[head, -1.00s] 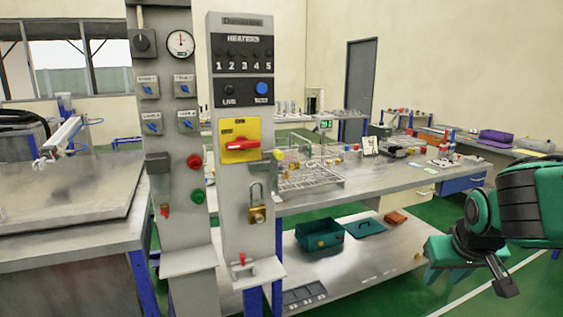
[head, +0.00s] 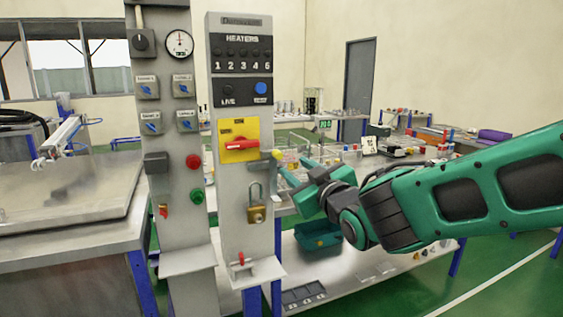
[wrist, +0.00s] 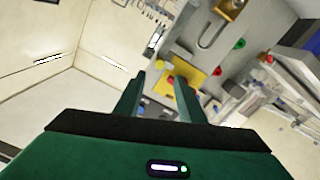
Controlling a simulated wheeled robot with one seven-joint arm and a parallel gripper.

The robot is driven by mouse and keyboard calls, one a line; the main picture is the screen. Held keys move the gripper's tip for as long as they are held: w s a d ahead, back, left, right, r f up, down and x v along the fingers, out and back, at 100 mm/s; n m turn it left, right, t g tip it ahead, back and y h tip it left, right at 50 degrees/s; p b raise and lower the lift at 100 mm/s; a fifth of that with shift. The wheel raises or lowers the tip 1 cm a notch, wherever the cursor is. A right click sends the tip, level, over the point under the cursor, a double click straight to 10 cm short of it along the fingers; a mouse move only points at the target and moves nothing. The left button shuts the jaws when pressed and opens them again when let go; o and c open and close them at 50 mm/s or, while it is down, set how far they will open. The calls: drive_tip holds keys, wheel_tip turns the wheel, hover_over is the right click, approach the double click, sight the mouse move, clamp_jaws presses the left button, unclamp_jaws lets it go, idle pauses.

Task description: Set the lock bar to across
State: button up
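A yellow switch plate (head: 239,128) with a red handle (head: 240,144) is on the grey heater panel; the handle lies nearly level. Just below and right of it, a short grey bar with a yellow tip (head: 278,154) sticks out past the panel's right edge, roughly level; it looks like the lock bar. My gripper (head: 292,165) is open and empty, just right of this tip, fingers pointing at the panel. I cannot tell if they touch it.
A brass padlock (head: 256,214) hangs on the panel below the switch. A second grey column (head: 175,240) with knobs, a gauge and buttons stands to the left. A bench with a wire rack and a teal bin (head: 318,238) is behind my arm.

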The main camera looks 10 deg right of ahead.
sight(280, 157)
drive_tip(key=x, duration=1)
drive_tip(key=shift+d+f, duration=0.1)
clamp_jaws()
